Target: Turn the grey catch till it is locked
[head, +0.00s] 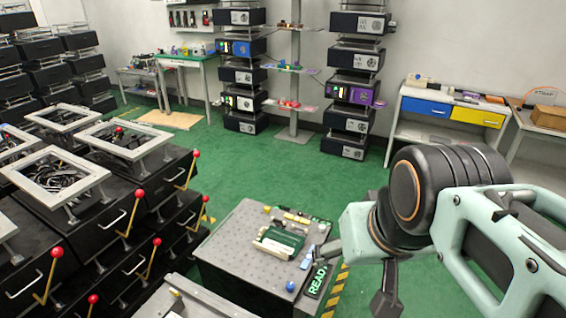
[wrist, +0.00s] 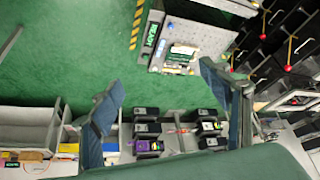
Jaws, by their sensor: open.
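I cannot make out the grey catch for certain in either view. A green and white fixture (head: 278,241) sits on the grey perforated top of a low bench (head: 232,243), among small parts. In the wrist view the fixture (wrist: 183,52) is small, on the bench top (wrist: 205,38) beyond the fingertips. My gripper (head: 350,278) is at the right of the head view, just right of the bench. In the wrist view my gripper (wrist: 160,95) has its fingers wide apart with nothing between them.
A blue ball (head: 291,286) and a READY sign (head: 317,279) are at the bench's right edge. Black drawer units with red-knobbed yellow levers (head: 187,170) stand at the left. Green floor (head: 330,185) is clear behind the bench. A side table (head: 450,110) stands at the back right.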

